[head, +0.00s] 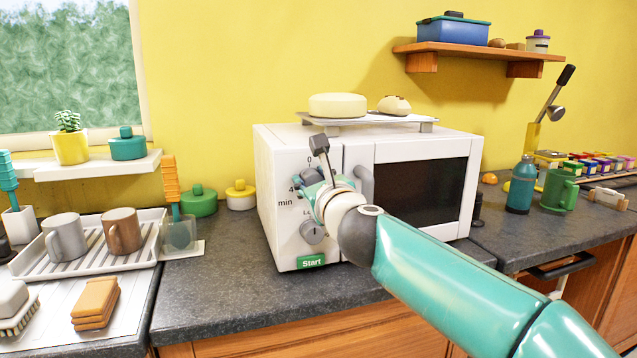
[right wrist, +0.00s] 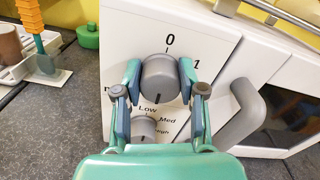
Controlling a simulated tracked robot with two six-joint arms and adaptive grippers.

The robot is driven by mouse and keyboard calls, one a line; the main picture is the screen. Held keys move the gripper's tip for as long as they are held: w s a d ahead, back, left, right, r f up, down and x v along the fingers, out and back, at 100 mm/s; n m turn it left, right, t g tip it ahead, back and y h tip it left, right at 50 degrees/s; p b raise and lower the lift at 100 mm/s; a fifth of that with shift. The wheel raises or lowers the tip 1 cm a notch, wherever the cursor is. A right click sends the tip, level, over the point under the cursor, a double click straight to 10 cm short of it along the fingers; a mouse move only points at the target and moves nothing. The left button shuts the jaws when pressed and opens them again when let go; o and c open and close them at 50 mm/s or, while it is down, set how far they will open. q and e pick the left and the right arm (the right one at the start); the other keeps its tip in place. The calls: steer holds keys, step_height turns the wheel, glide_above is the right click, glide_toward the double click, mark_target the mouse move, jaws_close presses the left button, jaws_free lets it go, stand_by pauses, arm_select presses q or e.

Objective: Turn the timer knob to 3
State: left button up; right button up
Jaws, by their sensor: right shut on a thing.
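The white microwave (head: 266,190) stands on the dark counter. Its timer knob (right wrist: 158,78) is grey and round, with 0 printed above it and 1 to its upper right. My right gripper (right wrist: 160,82) is shut on the knob, one finger on each side. A dark mark on the knob points down, away from the 0; no numeral is readable there. In the head view my right gripper (head: 316,184) largely covers the knob, with a 4 and "min" showing to its left. The lower power knob (head: 313,232) is free of the gripper. My left gripper is out of view.
The green Start button (head: 312,262) is below the knobs, and the door handle (head: 364,184) is close to the right of my gripper. Mugs (head: 64,238) stand at left; a teal bottle (head: 520,185) stands at right.

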steer(key=shift+w+d+f, duration=0.15)
steer(key=shift+f, duration=0.4)
steer(key=o, duration=1.1)
steer(key=shift+w, duration=0.1)
steer(key=shift+o, duration=0.2)
steer(key=shift+r, duration=0.25)
steer(key=shift+s, duration=0.35)
steer(key=v, duration=1.1)
steer(key=shift+s, duration=0.25)
